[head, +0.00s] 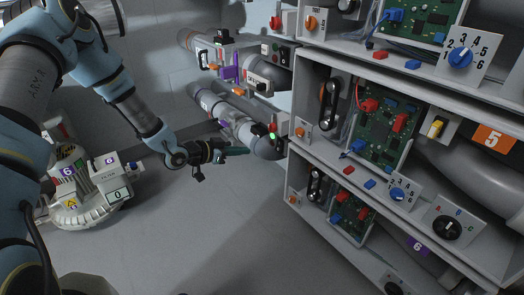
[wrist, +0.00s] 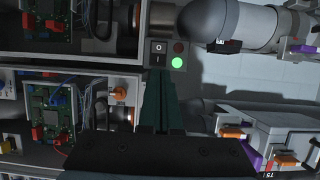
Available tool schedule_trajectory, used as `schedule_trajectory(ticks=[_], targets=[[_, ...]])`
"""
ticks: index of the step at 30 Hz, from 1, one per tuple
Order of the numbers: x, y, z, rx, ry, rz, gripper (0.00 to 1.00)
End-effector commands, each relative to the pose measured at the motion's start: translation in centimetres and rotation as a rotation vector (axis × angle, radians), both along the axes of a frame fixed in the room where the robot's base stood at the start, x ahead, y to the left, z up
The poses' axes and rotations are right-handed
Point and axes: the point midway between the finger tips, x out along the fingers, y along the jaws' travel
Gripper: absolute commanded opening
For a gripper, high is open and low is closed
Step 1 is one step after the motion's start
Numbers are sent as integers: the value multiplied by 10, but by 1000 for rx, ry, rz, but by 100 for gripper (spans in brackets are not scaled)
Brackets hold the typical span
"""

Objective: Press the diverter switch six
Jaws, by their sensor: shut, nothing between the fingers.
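A small switch panel with a black O/I rocker (wrist: 159,52), a dark red lamp (wrist: 178,47) and a lit green lamp (wrist: 178,62) is at the top centre of the wrist view. In the head view its green lamp (head: 272,135) shows at the end of a grey pipe beside the shelf. No number is readable on this panel, so I cannot tell whether it is switch six. My gripper (head: 243,151) is shut and empty, its dark green fingers pointing toward the panel. In the wrist view the fingertips (wrist: 160,76) appear just below the rocker; contact cannot be told.
A grey shelf unit (head: 292,170) with circuit boards and dials fills the right. A similar panel with red and green buttons (head: 271,48) is higher up. A purple 6 label (head: 418,243) is low right. A white machine marked 6 (head: 75,205) stands left. The floor between is clear.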

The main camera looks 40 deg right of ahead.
Motion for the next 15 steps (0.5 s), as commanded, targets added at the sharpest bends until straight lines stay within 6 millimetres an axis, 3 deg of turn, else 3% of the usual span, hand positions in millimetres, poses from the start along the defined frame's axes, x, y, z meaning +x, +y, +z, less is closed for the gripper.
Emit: schedule_trajectory(ticks=[15], targets=[[-6, -87, -38, -1, 0, -1, 0]])
